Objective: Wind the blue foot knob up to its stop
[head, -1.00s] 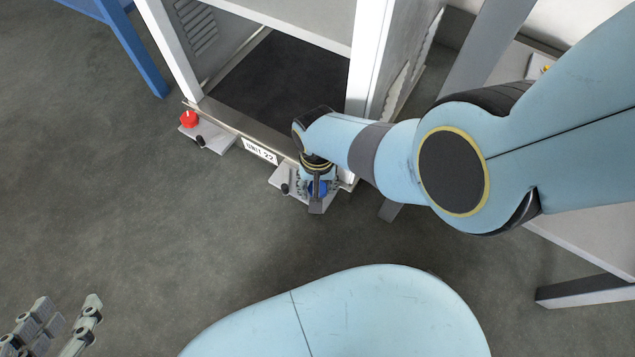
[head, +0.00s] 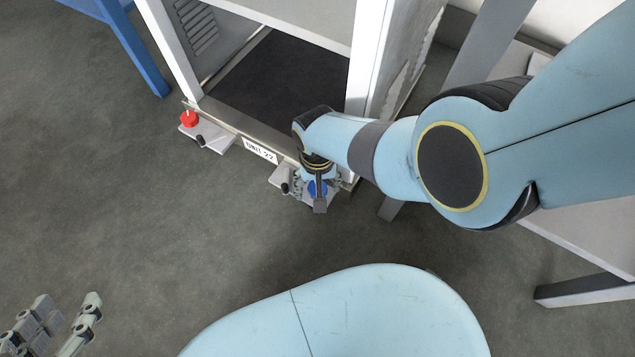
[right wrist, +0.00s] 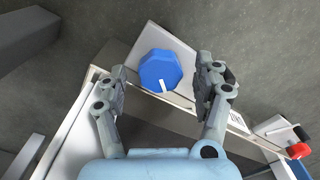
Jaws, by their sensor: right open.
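The blue foot knob (right wrist: 160,70) is faceted with a white mark near its rim. It sits on a light foot plate (head: 283,177) at the unit's front right corner. In the right wrist view my right gripper (right wrist: 161,66) is open, one finger on each side of the knob, with gaps visible. In the head view my right gripper (head: 317,186) is over the knob and hides much of it. I cannot tell how high the fingers are. My left gripper (head: 62,318) is open and empty at the lower left, far from the knob.
A red knob (head: 188,119) stands on the unit's other front foot plate (head: 215,137). The unit's front rail carries a label (head: 261,151). A blue leg (head: 140,60) stands at the upper left. A grey post (head: 490,40) stands right of the unit. The floor in front is clear.

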